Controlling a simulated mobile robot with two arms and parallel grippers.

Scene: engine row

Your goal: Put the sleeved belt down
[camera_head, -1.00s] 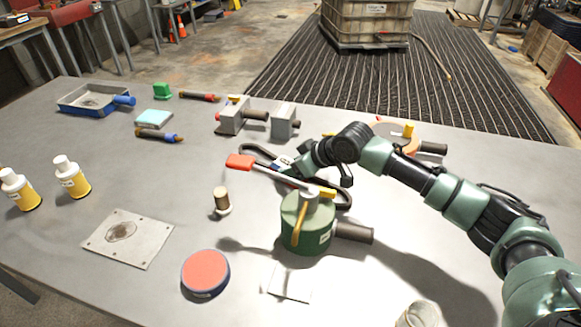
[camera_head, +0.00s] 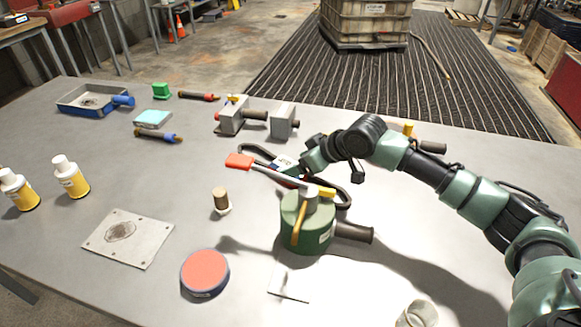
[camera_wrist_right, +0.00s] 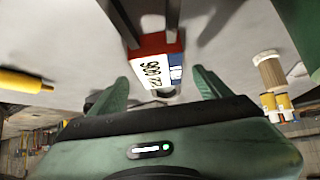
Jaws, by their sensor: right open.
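The belt (camera_head: 258,151) is a dark loop lying on the table behind the green canister, which hides part of it. Its sleeve (camera_head: 284,162) shows pale beside my right gripper. In the right wrist view the sleeve (camera_wrist_right: 154,69) is red, white and blue with printed figures, and dark belt runs lead off it. My right gripper (camera_head: 303,163) is open at the sleeve's right side in the head view. In the wrist view its two fingers (camera_wrist_right: 160,92) stand apart, with the sleeve beyond and between them and gaps at both sides. My left gripper is not in view.
The green canister (camera_head: 307,236) with a red-ended lever (camera_head: 240,161) stands close in front of the belt. Grey blocks (camera_head: 284,121) stand behind it. A cork-topped piece (camera_head: 221,200) and a red round tin (camera_head: 205,271) are to the left.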

